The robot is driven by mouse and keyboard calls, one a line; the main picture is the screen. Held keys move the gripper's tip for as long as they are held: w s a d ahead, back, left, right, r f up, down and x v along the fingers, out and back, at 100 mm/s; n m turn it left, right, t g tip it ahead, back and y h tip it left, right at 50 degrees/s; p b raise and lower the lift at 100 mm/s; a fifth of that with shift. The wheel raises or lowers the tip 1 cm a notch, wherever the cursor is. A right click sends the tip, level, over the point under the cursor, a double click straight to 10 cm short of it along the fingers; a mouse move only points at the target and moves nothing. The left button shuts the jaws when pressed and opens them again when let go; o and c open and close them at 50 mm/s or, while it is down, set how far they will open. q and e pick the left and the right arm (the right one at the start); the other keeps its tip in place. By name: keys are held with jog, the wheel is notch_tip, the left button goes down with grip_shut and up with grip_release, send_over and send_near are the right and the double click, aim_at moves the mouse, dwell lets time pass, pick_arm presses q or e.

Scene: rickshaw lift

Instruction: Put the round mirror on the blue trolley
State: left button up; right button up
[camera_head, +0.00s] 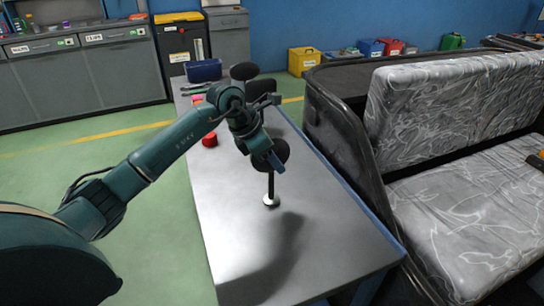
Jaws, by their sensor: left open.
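A dark round disc on a thin black stem, which looks like the round mirror (271,186), stands upright over the grey tabletop, with a small pale base at its foot. My left gripper (268,130) is open beside and above the disc and partly covers it; I cannot tell whether it touches. The long table with a grey metal top and blue edges, which may be the blue trolley (230,240), runs from the front to the back. My right gripper is not in view.
Another dark round thing (244,71) shows behind my wrist. A red round object (209,139) and a dark blue bin (204,70) are on the table. A rickshaw with a grey patterned seat (455,200) stands close on the right. Green floor is clear on the left.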

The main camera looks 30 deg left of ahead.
pick_arm(q)
jog(key=v, duration=1.2)
jog(key=shift+r, duration=0.15)
